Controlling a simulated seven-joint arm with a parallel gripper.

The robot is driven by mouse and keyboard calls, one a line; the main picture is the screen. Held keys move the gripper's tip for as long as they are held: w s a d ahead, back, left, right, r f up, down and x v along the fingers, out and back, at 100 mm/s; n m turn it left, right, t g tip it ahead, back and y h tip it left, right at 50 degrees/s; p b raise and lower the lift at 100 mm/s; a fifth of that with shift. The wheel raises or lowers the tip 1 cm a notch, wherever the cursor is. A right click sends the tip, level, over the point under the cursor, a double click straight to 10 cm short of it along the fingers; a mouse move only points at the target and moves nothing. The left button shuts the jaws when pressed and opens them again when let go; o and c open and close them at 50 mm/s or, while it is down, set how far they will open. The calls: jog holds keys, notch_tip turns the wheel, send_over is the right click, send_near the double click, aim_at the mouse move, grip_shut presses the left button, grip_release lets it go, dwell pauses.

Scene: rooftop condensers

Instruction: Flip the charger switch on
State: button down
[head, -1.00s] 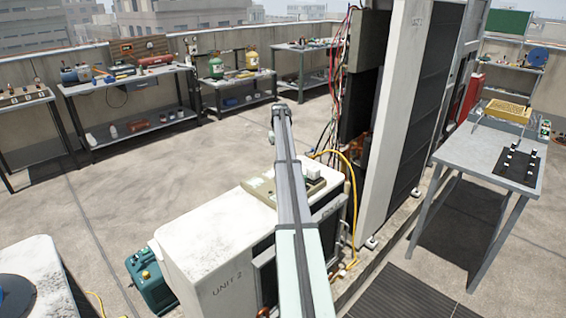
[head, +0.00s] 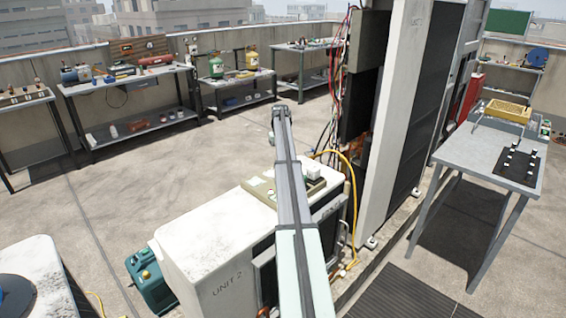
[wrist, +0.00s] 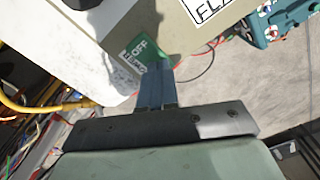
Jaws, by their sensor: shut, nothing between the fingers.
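In the wrist view, my gripper (wrist: 156,82) has its fingers together and empty. The label is on the edge of a beige box (wrist: 178,35), which carries a white label (wrist: 207,8) with large black letters. I cannot make out the switch lever, and cannot tell whether the fingers touch the box. In the head view, a tan box (head: 256,187) lies on top of the white UNIT 2 condenser (head: 195,262); my arm hides its middle and my gripper.
A yellow hose (head: 352,180) and loose wires (head: 335,95) hang beside the tall cabinet (head: 400,110). A teal machine (head: 150,285) stands on the floor left of the condenser; it shows in the wrist view (wrist: 285,22). A grey table (head: 470,155) is at right. Open floor lies left.

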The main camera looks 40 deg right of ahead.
notch_tip(320, 180, up, 7)
jog(key=shift+f, duration=0.2)
dwell(0.6)
dwell(0.5)
